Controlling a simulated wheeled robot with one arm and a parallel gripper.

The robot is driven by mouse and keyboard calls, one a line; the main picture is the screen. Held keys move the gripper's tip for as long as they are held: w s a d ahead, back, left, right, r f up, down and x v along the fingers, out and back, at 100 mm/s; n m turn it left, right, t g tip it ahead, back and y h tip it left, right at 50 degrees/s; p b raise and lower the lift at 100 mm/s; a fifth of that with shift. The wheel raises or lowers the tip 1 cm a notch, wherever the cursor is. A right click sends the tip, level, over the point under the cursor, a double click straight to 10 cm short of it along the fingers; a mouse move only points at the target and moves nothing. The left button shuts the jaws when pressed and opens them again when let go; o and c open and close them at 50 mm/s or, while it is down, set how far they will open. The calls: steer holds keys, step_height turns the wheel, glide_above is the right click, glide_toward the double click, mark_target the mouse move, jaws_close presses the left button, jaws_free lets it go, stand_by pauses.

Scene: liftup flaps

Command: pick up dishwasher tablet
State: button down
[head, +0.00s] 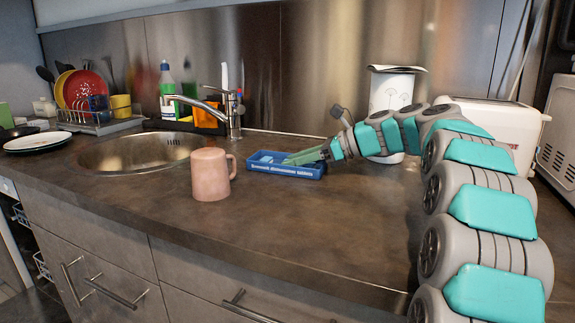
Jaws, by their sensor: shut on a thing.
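A blue open tray with white lettering on its front (284,171) lies on the counter near the middle. My arm comes in from the right, and my gripper (286,160) reaches low over the tray's right half with its green fingers pointing left. The fingers are shut on a dishwasher tablet at the tray; a small light blue tablet (266,159) shows at their tips. The fingers hide much of the tray's inside, so I cannot tell whether the held tablet is clear of the tray.
A pink mug (211,174) stands just left of the tray, with its handle towards it. A round sink (140,153) and tap (233,115) are further left. A white canister (391,95) and toaster (490,128) stand behind my arm. The counter's front is clear.

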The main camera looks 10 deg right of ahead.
steer(key=shift+r, duration=1.85)
steer(key=shift+s+a+f, duration=0.15)
steer(key=shift+s+a, duration=0.3)
steer(key=shift+s, duration=0.25)
steer(key=s+a, duration=0.2)
steer(key=s, duration=0.2)
steer(key=s+a, duration=0.3)
steer(key=s, duration=0.1)
steer(key=s+a, duration=0.3)
steer(key=s, duration=0.1)
steer(key=shift+b, duration=0.4)
steer(key=shift+s+a, duration=0.55)
steer(key=shift+s, duration=0.25)
